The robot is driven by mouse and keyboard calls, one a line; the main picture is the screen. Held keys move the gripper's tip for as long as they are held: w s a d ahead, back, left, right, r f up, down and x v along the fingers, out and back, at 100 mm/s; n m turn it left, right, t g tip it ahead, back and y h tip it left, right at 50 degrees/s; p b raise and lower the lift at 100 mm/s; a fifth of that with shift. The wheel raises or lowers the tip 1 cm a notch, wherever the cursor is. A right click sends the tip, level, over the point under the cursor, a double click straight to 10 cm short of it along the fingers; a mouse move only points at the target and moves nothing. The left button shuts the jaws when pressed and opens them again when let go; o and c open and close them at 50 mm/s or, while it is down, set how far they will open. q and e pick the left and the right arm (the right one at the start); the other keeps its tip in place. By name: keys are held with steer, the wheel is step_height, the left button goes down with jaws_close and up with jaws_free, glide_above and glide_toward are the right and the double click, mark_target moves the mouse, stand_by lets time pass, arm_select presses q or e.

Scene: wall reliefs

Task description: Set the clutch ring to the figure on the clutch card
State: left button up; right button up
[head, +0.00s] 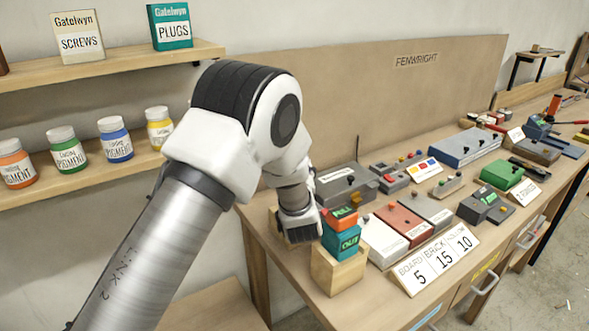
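The clutch card (433,258) stands near the bench's front edge and reads BOARD 5, BRICK 15 and HOLLOW 10. To its left, a teal and orange tool (342,240) sits upright in a wooden block (338,272), with lettering on its faces. I cannot make out a clutch ring or its setting on it. My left gripper (299,228) points down just left of the tool, with its fingers close to the tool's side. I cannot tell whether they touch it, and the finger gap is hidden. My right gripper is out of view.
White, red-brown and grey sample blocks (406,224) lie right of the tool, and a dark grey box (345,186) stands behind it. More small devices fill the bench to the right. Shelves with pigment jars (116,140) hang at left. A tan FENWRIGHT panel (400,85) backs the bench.

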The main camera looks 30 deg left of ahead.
arm_select(q)
steer(key=o, duration=1.1)
steer(key=shift+c, duration=0.2)
steer(key=v, duration=0.7)
steer(key=shift+s, duration=0.2)
steer(key=shift+f, duration=0.1)
